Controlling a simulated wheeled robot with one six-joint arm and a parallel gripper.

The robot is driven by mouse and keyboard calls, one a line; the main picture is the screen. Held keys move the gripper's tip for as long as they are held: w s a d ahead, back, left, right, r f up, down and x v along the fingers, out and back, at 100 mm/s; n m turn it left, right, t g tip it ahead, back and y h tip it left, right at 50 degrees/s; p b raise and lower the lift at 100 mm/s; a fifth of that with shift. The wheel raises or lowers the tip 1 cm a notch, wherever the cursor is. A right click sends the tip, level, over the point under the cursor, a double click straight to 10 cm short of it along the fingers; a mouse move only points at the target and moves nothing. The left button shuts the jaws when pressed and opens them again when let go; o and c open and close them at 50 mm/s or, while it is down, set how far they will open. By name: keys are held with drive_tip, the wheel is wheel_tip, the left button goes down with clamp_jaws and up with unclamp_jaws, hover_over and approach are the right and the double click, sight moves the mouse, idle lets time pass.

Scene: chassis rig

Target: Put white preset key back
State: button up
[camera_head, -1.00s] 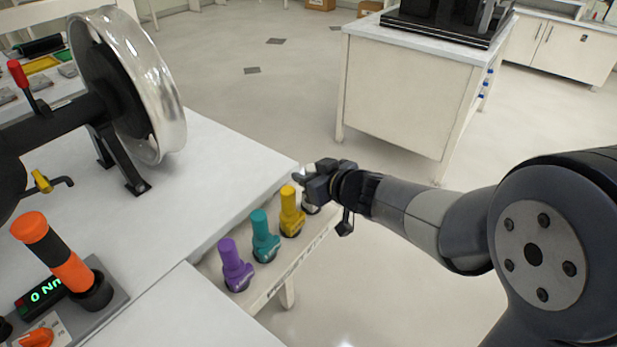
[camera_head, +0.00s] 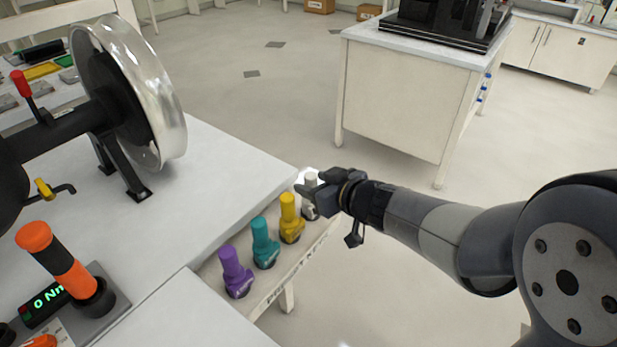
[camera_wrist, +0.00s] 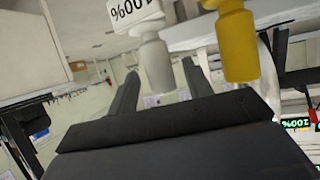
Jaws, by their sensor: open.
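The white preset key (camera_head: 310,183) stands upright at the far end of the key rack (camera_head: 262,291), beside the yellow key (camera_head: 289,218). In the wrist view the white key (camera_wrist: 153,62) carries a "100%" label, and the yellow key (camera_wrist: 238,45) is to its right. My gripper (camera_head: 313,189) is at the white key. Its two fingers are apart, one on each side of the key's narrow end in the wrist view. The gripper partly covers the key in the head view, and I cannot tell whether a finger touches it.
A teal key (camera_head: 265,242) and a purple key (camera_head: 236,272) stand further along the rack. The white bench (camera_head: 215,165) with a silver wheel (camera_head: 150,90) borders it. An orange-handled tool (camera_head: 62,265) is at lower left. Open floor lies beyond the rack.

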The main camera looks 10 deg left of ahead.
sight(308, 172)
drive_tip(key=p+v, duration=0.3)
drive_tip(key=v, duration=0.6)
drive_tip(key=b+x, duration=0.5)
drive_tip(key=x, duration=0.7)
drive_tip(key=shift+a+f, duration=0.2)
drive_tip(key=shift+f, duration=0.15)
drive_tip(key=r+p, duration=0.1)
drive_tip(key=r, duration=0.1)
drive_tip(key=shift+d+r+p, duration=0.25)
drive_tip(key=shift+r+p, duration=0.45)
drive_tip(key=shift+r, duration=0.1)
